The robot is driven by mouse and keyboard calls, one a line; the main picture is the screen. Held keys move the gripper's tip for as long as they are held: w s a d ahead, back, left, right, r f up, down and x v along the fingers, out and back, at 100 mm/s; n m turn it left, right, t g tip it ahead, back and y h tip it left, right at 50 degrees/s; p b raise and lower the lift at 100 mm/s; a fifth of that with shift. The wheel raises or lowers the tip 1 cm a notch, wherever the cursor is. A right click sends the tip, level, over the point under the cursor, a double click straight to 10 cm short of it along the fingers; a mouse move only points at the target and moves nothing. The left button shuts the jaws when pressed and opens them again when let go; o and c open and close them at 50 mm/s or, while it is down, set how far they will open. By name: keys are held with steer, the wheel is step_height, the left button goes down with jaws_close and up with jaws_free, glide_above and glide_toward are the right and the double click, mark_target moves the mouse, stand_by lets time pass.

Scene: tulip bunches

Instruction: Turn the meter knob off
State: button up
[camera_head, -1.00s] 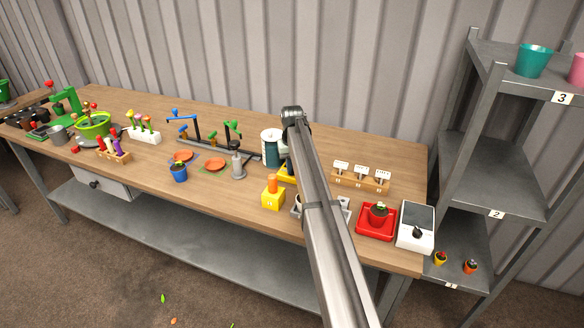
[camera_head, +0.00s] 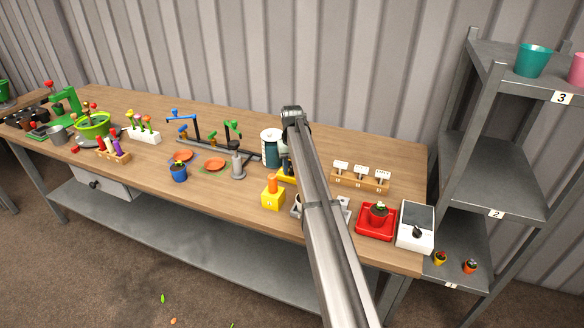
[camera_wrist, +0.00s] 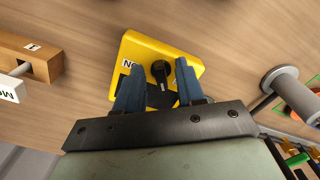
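A yellow box, apparently the meter (camera_wrist: 143,48), lies below my gripper in the wrist view. It has a black knob (camera_wrist: 160,70) and partly covered lettering that seems to read "ON" upside down. A dark panel on it is partly hidden by my fingers. My gripper (camera_wrist: 158,72) has two blue fingers spread apart with nothing held. The knob shows between the fingertips, and I cannot tell how far below them it is. In the head view, my arm hides most of the meter; a yellow edge (camera_head: 284,178) shows beside it.
A wooden label holder (camera_wrist: 30,58) stands left in the wrist view, and a grey post (camera_wrist: 279,80) stands right. In the head view, a red tray (camera_head: 364,231) and a white device with a dark knob (camera_head: 412,240) sit right of my arm. A yellow block (camera_head: 270,199) stands left.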

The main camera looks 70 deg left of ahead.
step_height(320, 180, up, 14)
steer(key=shift+f, duration=0.15)
stand_by(0.4)
stand_by(0.4)
